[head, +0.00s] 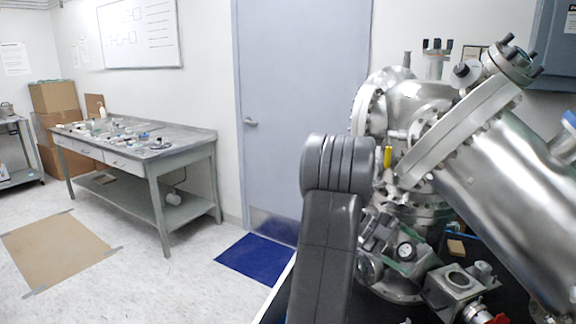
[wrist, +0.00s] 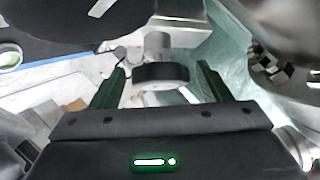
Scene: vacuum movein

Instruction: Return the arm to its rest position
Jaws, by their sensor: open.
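My gripper (wrist: 160,80) shows in the wrist view with its two dark green fingers spread apart. A short black ring or cap on a grey metal cylinder (wrist: 157,44) appears between or just beyond the fingers. I cannot tell whether either finger touches it. In the head view my dark grey arm stands upright in front of the vacuum chamber (head: 420,105). My gripper is hidden there, behind my arm.
The large steel chamber with flanges and valves fills the right side, close to my arm. A grey workbench (head: 185,136) with small items stands at the left. A blue mat (head: 256,258) lies before the closed door (head: 290,90). The floor at the left is open.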

